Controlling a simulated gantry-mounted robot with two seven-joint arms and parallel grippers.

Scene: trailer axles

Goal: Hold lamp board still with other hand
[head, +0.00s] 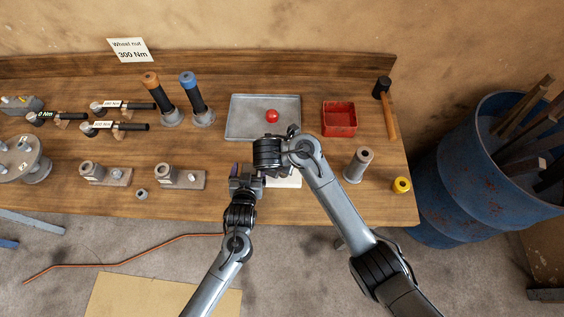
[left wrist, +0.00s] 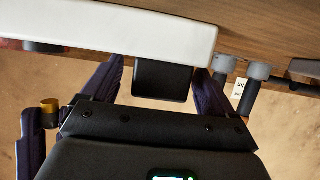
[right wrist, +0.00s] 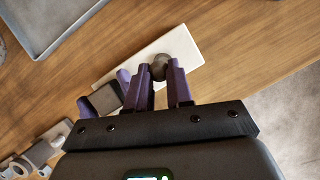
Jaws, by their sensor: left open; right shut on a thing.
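The white lamp board (head: 287,182) lies near the table's front edge, mostly hidden by my arms in the head view. It shows as a white slab in the left wrist view (left wrist: 120,27) and the right wrist view (right wrist: 190,50). A black block (left wrist: 162,82) is at the board's edge. My left gripper (head: 247,180) is open, its purple fingers on either side of that block, with gaps visible. My right gripper (right wrist: 161,70) is shut on a dark round piece (right wrist: 158,67) over the board. Its fingers are hidden in the head view.
Behind my arms are a grey tray (head: 240,130) with a red ball (head: 271,116) and a red bin (head: 339,118). Clamp blocks (head: 180,177) sit to the left.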

